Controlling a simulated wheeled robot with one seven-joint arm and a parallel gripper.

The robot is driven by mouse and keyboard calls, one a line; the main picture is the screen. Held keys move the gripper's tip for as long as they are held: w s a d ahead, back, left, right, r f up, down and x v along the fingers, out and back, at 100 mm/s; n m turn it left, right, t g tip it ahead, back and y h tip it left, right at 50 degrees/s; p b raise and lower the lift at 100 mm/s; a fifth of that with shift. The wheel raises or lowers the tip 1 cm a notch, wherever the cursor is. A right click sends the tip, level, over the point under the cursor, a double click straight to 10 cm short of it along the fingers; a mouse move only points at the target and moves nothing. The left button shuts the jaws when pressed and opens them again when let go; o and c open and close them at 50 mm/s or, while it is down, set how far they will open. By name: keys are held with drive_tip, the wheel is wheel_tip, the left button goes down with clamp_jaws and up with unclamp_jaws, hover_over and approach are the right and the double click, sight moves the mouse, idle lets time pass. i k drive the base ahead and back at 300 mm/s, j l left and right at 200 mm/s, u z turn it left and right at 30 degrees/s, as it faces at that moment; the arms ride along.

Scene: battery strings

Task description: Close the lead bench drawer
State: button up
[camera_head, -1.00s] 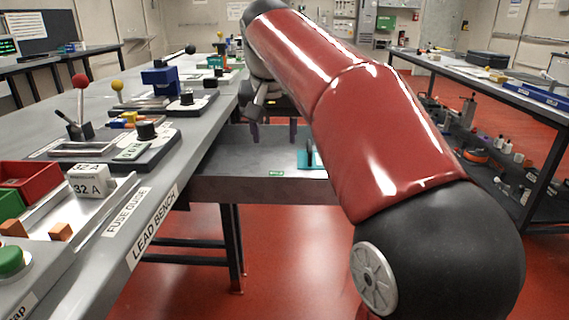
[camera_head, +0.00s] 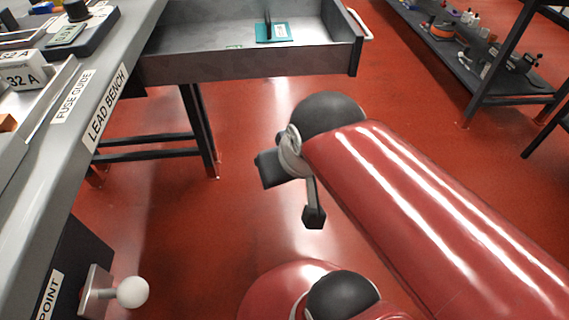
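The lead bench drawer (camera_head: 250,66) is a grey metal tray, pulled well out to the right from under the lead bench (camera_head: 108,75). Its front panel (camera_head: 354,38) is at the right end and carries a pale bar handle (camera_head: 361,22). A teal piece with a dark upright part (camera_head: 274,33) lies inside the drawer. My gripper (camera_head: 289,198) is over the red floor on the near side of the drawer, apart from drawer and handle. Its two dark fingers look spread, with nothing between them.
A dark bench leg (camera_head: 198,130) stands below the drawer. A white knob (camera_head: 132,292) sticks out from the bench side at lower left. A shelf rack (camera_head: 470,70) with small items stands at upper right. Red floor is clear between rack and drawer.

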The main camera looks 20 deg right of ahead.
sight(187, 43)
drive_tip(key=l+u, duration=0.4)
drive_tip(key=l, duration=1.55)
drive_tip(key=i, duration=0.05)
